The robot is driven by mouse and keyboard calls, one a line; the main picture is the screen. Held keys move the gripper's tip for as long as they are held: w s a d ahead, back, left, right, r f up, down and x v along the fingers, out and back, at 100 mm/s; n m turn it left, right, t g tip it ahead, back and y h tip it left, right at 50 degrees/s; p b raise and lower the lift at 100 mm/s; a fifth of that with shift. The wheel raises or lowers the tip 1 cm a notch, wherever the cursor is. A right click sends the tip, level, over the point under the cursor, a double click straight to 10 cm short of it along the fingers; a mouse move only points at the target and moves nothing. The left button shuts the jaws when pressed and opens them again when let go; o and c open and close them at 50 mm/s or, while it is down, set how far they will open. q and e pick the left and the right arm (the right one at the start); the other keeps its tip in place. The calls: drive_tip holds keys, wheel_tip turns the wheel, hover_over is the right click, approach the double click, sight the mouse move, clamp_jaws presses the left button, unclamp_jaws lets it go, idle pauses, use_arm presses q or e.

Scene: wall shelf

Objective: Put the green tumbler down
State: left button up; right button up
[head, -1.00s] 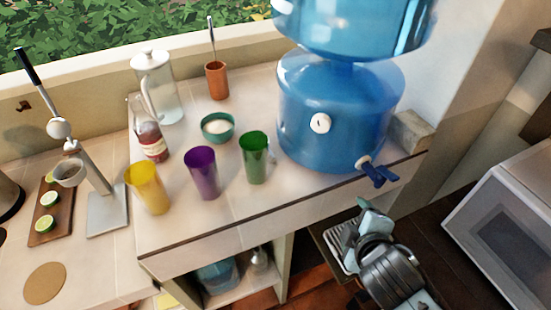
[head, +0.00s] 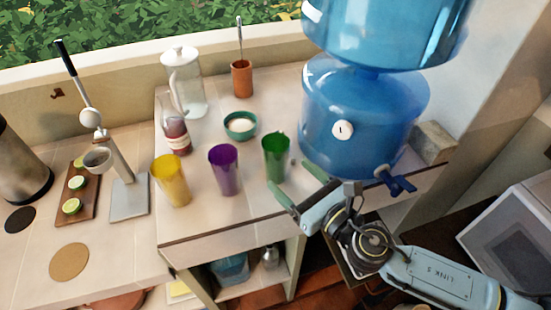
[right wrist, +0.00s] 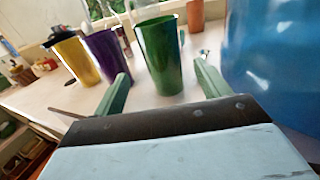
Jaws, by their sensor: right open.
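The green tumbler (head: 276,158) stands upright on the tiled counter, at the right end of a row of tumblers. It also shows in the right wrist view (right wrist: 160,58), between and beyond the two fingers. My right gripper (head: 299,186) is open and empty at the counter's front edge, its green fingers pointing toward the tumbler. In the right wrist view a gap shows between the tumbler and each finger. My left gripper is not in view.
The purple tumbler (head: 224,170) and yellow tumbler (head: 171,181) stand to the left. A green bowl (head: 240,125) is behind. The big blue water dispenser (head: 362,115), with its tap (head: 396,181), is close on the right. Bare counter lies in front of the tumblers.

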sight(284, 164)
drive_tip(key=shift+x, duration=0.95)
drive_tip(key=shift+r+p+x, duration=0.15)
drive_tip(key=shift+p+x, duration=0.15)
drive_tip(key=shift+x, duration=1.05)
drive_tip(key=shift+r+p+x, duration=0.15)
drive_tip(key=shift+p+x, duration=0.1)
drive_tip(key=shift+x, duration=1.05)
drive_tip(key=shift+w+d, duration=0.1)
drive_tip(key=shift+d, duration=0.1)
drive_tip(key=shift+c, duration=0.2)
drive_tip(key=c, duration=1)
drive_tip(key=shift+c, duration=0.9)
drive_tip(key=shift+r, duration=0.15)
